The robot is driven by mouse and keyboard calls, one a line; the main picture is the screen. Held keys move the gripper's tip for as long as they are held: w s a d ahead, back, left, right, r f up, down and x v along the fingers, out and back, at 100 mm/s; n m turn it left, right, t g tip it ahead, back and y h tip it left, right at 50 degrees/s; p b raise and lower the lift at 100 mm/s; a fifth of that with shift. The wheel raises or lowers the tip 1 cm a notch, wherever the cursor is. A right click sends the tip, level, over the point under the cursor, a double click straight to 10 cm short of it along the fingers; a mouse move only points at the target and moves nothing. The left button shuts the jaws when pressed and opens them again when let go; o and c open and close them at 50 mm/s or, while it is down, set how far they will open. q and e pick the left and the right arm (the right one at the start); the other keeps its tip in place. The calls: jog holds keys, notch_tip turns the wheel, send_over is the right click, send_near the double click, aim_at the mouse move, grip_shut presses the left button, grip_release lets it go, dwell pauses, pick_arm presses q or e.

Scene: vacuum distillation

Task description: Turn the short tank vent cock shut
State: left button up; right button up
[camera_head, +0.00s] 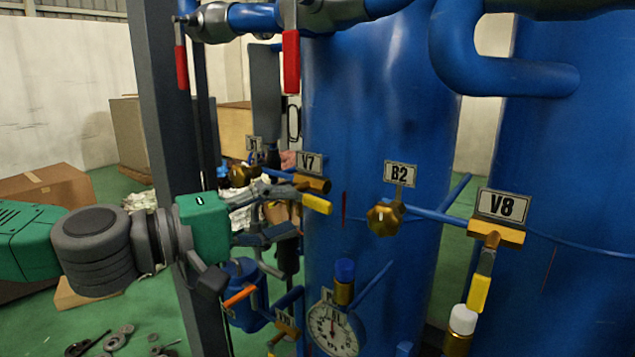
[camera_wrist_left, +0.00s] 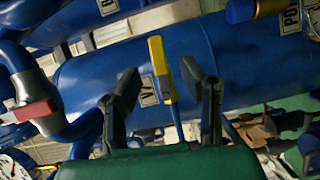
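The cock tagged V7 (camera_head: 310,162) has a brass body (camera_head: 312,184) and a yellow lever (camera_head: 317,203), which points sideways toward my gripper in the head view. My left gripper (camera_head: 296,212) reaches in from the left at this lever, with its fingers apart. In the left wrist view, the yellow lever (camera_wrist_left: 161,68) stands between the two open fingers of the gripper (camera_wrist_left: 160,82), with no clear contact. Another cock, tagged V8 (camera_head: 502,206), has its yellow lever (camera_head: 480,293) hanging down. The frames do not show which tank is the short one. My right gripper is not in view.
Blue tanks (camera_head: 375,120) stand close behind the cocks. A brass knob tagged B2 (camera_head: 385,217) sits between V7 and V8. A dial gauge (camera_head: 333,328) and an orange lever (camera_head: 240,295) lie below my gripper. A dark post (camera_head: 165,100) rises behind my left arm.

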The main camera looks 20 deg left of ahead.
aim_at(314, 206)
pick_arm(q)
jog(key=b+x, duration=0.1)
jog(key=x, duration=0.4)
jog(key=shift+f, duration=0.1)
jog(key=shift+w+d, duration=0.2)
jog(key=shift+d, duration=0.1)
